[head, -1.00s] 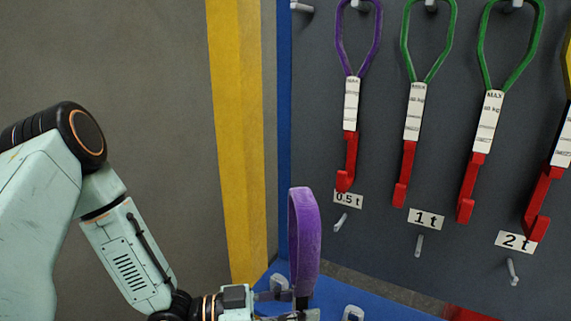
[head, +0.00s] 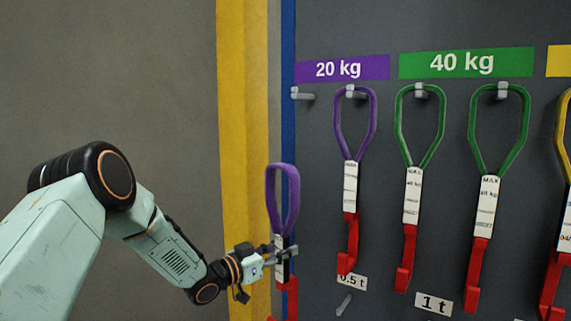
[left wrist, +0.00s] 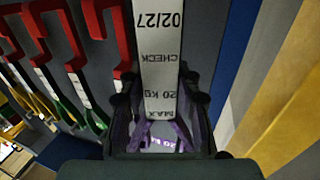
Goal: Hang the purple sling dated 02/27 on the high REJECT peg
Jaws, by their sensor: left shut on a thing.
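My left gripper (head: 280,251) is shut on a purple sling (head: 284,200) at its white tag. The sling is upright, with its purple loop above the fingers and its red hook below. In the left wrist view the tag (left wrist: 161,60) of this sling reads 02/27, CHECK, 20 KG and MAX, upside down. The gripper and sling are in front of the yellow strip and the blue edge, left of the hanging slings. No REJECT sign or peg marked so is in view. My right gripper is not in view.
A grey board carries a purple 20 kg sign (head: 342,69) and a green 40 kg sign (head: 467,63). An empty peg (head: 304,96) is at the board's left. Another purple sling (head: 371,125) and two green slings hang beside it. A lower peg (head: 344,304) is bare.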

